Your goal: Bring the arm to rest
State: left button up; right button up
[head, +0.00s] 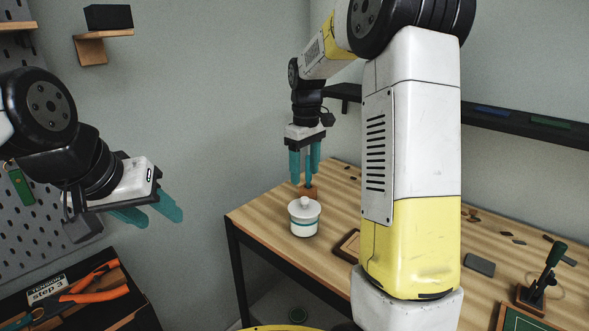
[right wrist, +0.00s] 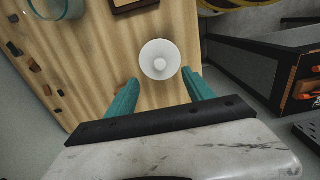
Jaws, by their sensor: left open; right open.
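My right gripper (head: 304,182) is open and points down over the far left part of the wooden table (head: 258,214). In the right wrist view the jar (right wrist: 160,60) shows from above, just beyond the gap between the open fingertips (right wrist: 159,78), which hold nothing. My left gripper (head: 150,214) is open and empty at the left, in the air above a dark tool case (head: 140,318).
A small brown block (head: 308,192) lies behind the jar. A wooden tray (head: 347,243) is partly hidden by my right arm. A dark flat piece (head: 479,265) and a green-topped stand (head: 545,275) are at the right. A pegboard (head: 30,225) borders the left; orange-handled pliers (head: 95,295) lie in the case.

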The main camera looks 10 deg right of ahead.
jog(key=s+a+r+m+t+y, duration=0.1)
jog(key=s+r+m+t, duration=0.2)
jog(key=s, duration=0.9)
jog(key=s+a+r+m+t+y, duration=0.1)
jog(key=s+r+m+t, duration=0.2)
jog(key=s, duration=0.9)
jog(key=shift+s+r+m, duration=0.15)
jog(key=shift+r+m, duration=0.25)
jog(key=shift+m, duration=0.1)
jog(key=shift+a, duration=0.1)
